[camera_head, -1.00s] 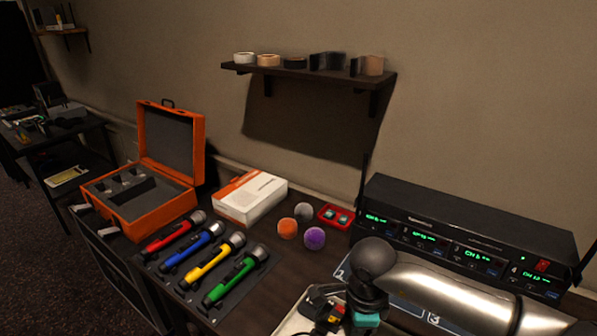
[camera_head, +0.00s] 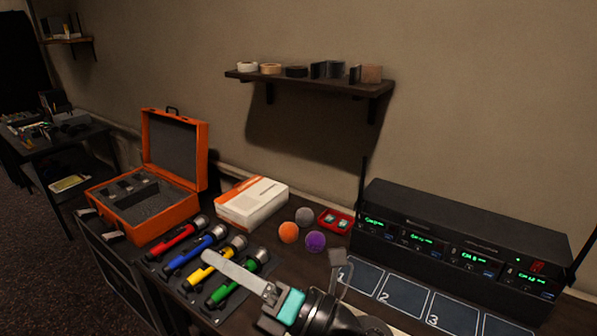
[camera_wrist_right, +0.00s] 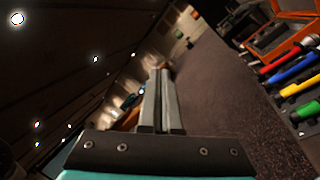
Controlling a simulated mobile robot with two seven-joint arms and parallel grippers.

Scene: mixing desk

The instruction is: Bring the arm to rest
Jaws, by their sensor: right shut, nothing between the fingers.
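My right gripper (camera_head: 208,257) shows at the lower middle of the head view. Its long grey fingers point up and to the left, past a teal part near their base. The fingers lie together, shut and empty, in the right wrist view (camera_wrist_right: 160,75). In the head view they cover part of the yellow microphone (camera_head: 199,276) and pass close to the green microphone (camera_head: 222,294). I cannot tell their height above these. My left gripper is in neither view.
The red microphone (camera_head: 175,245) and blue microphone (camera_head: 190,254) lie alongside. An orange case (camera_head: 152,217) stands open behind them. A white box (camera_head: 255,204), small balls and a black receiver (camera_head: 450,250) line the desk's back. Numbered squares (camera_head: 402,296) lie in front of the receiver.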

